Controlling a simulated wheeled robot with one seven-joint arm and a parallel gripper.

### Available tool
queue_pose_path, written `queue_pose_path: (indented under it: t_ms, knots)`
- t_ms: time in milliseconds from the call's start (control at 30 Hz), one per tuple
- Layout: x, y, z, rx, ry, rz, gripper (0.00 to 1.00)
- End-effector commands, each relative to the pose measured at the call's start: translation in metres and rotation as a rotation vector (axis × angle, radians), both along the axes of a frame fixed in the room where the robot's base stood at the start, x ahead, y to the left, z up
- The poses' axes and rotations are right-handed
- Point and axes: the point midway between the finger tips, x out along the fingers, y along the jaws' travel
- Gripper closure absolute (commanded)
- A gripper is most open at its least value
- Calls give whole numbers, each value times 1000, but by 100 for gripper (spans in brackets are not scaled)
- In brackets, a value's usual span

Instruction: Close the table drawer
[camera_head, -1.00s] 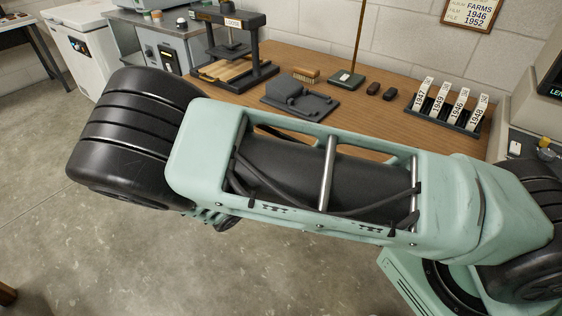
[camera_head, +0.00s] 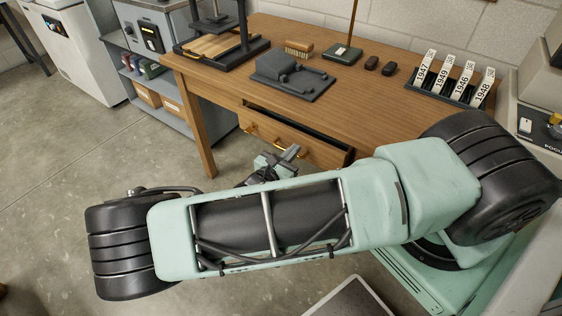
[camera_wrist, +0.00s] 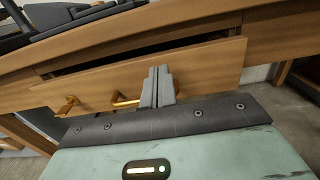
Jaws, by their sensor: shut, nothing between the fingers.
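The table drawer (camera_head: 322,154) is partly open under the wooden table (camera_head: 395,112). In the wrist view a dark gap shows above its wooden front (camera_wrist: 208,66). My gripper (camera_head: 289,153) is in front of the drawer. Its fingers (camera_wrist: 157,84) are shut together, empty, and overlap the drawer front in the wrist view. I cannot tell whether they touch it.
A press (camera_head: 220,40), a dark grey device (camera_head: 290,76), a brush (camera_head: 299,48) and a rack of numbered tags (camera_head: 450,85) stand on the tabletop. A table leg (camera_head: 194,120) is left of the drawer. Grey shelving stands farther left. The floor (camera_head: 70,180) at left is clear.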

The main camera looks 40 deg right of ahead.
Motion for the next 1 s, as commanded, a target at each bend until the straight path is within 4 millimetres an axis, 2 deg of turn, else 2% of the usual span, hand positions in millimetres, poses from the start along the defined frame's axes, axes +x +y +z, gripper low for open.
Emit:
queue_pose_path:
  t_ms: [100,233,700,900,1000]
  knots:
    - [6,-18,1,-3,2,-1,100]
    - [10,-29,0,0,0,-1,100]
    - [13,-34,0,0,1,0,100]
    - [20,-56,3,-3,1,-2,100]
    - [21,-58,0,1,0,0,100]
